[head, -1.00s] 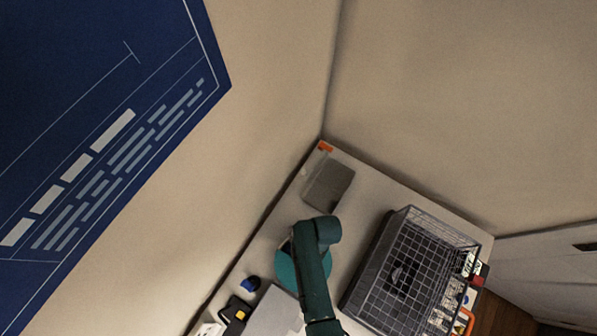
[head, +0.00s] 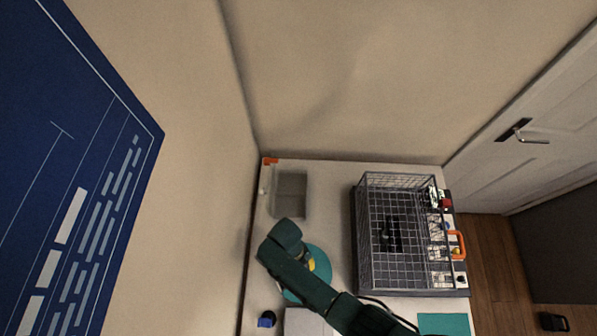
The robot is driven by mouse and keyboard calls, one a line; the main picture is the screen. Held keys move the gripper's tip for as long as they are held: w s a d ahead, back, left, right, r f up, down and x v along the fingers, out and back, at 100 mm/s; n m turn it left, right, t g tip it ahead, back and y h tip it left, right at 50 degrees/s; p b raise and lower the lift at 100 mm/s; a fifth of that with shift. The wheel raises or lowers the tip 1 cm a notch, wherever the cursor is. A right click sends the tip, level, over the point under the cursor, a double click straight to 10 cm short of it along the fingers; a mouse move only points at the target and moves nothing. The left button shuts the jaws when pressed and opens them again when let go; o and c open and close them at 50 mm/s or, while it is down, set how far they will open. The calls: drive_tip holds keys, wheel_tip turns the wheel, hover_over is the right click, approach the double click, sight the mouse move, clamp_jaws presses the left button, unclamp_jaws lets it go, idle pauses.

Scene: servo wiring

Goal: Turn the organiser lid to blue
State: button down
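A round teal disc (head: 321,261), which looks like the organiser lid, lies on the table. My dark green arm covers much of it, from the lower right to the upper left. A small yellow patch (head: 311,264) shows on the disc beside the arm. I cannot see any blue on the disc. The end of my arm bends down over the disc's left side. My gripper itself is hidden under the arm, so its fingers and any contact with the lid cannot be seen.
A wire basket (head: 365,285) with a dark thing inside stands right of the disc. A grey tray (head: 291,190) lies at the back left of the table. A grey box (head: 305,322) and small blue part (head: 266,319) are at the front. A teal mat (head: 444,323) lies at front right.

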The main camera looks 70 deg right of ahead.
drive_tip(key=shift+s+f, duration=0.1)
idle(0.3)
drive_tip(key=c, duration=0.6)
unclamp_jaws()
drive_tip(key=shift+c, duration=0.2)
drive_tip(key=v, duration=1.2)
